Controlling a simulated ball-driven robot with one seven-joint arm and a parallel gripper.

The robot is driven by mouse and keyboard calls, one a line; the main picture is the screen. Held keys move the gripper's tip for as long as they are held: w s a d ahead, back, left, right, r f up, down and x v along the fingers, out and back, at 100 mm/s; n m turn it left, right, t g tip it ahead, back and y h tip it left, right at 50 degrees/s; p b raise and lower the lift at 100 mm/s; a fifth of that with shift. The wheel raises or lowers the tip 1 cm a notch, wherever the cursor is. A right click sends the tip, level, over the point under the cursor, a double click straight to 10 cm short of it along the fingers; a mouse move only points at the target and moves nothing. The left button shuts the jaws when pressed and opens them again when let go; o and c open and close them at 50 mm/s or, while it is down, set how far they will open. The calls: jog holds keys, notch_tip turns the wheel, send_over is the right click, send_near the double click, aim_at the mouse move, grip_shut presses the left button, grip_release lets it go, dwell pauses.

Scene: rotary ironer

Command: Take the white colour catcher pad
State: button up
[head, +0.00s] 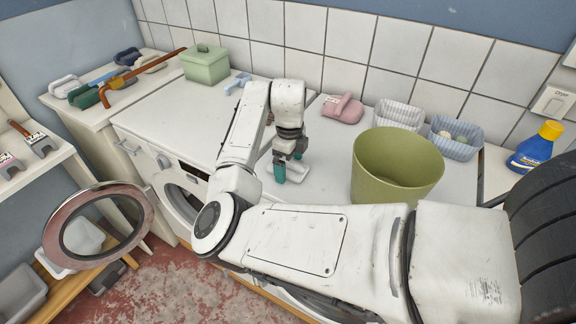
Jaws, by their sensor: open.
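The olive-green bucket (398,168) stands close right of my gripper. Behind are a pink object (342,108), two striped baskets (454,138) and a blue bottle (535,147). A green lidded box (205,64) stands back left. The washer door (98,229) hangs open.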

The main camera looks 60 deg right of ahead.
jog(key=shift+c, duration=0.4)
jog(key=c, duration=1)
